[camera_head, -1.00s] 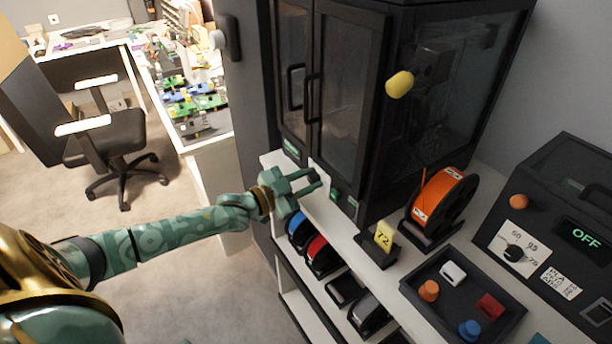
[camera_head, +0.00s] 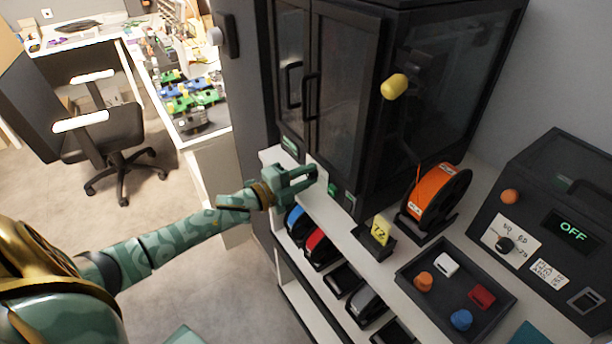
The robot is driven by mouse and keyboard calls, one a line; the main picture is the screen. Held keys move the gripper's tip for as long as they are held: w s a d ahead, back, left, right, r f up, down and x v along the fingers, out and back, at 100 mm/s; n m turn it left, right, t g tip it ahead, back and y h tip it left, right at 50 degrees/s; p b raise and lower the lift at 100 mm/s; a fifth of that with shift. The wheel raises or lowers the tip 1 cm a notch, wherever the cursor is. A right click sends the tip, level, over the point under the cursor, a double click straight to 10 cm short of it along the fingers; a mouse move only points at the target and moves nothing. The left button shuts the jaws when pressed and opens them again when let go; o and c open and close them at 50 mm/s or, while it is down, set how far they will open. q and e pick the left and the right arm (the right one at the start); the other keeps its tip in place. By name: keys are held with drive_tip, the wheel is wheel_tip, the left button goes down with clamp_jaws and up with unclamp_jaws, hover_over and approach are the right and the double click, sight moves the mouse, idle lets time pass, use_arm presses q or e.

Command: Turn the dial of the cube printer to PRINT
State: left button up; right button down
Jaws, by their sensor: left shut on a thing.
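The cube printer (camera_head: 345,85) is the tall black cabinet with glass doors on the white shelf top. My left gripper (camera_head: 311,176) is at the lower front of the printer, at its control strip. Its fingers are shut on the dial there, which they almost wholly hide. The dial's pointer and any PRINT marking cannot be made out. A small green-lit part (camera_head: 333,188) shows just right of the fingertips. My right gripper is not in view.
A dark tray (camera_head: 440,305) holds small coloured pieces. A black box showing OFF (camera_head: 555,215) is at the right. Spools (camera_head: 317,250) sit on the shelf below.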

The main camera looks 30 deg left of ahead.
use_arm(q)
drive_tip(key=m, duration=0.3)
drive_tip(key=shift+f+m+b, duration=0.2)
drive_tip(key=shift+m+b, duration=0.15)
drive_tip(key=shift+m, duration=0.05)
drive_tip(key=m+b, duration=0.1)
drive_tip(key=m, duration=0.3)
drive_tip(key=shift+f+m+b, duration=0.15)
drive_tip(key=shift+m+b, duration=0.15)
drive_tip(key=m+b, duration=0.2)
drive_tip(key=m, duration=0.2)
drive_tip(key=shift+m+b, duration=0.9)
drive_tip(key=shift+m, duration=1.2)
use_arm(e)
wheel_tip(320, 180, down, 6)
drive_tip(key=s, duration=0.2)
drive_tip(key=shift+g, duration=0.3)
use_arm(q)
drive_tip(key=o, duration=1)
drive_tip(key=shift+r, duration=0.2)
drive_tip(key=v, duration=1.6)
drive_tip(key=shift+s+a, duration=0.15)
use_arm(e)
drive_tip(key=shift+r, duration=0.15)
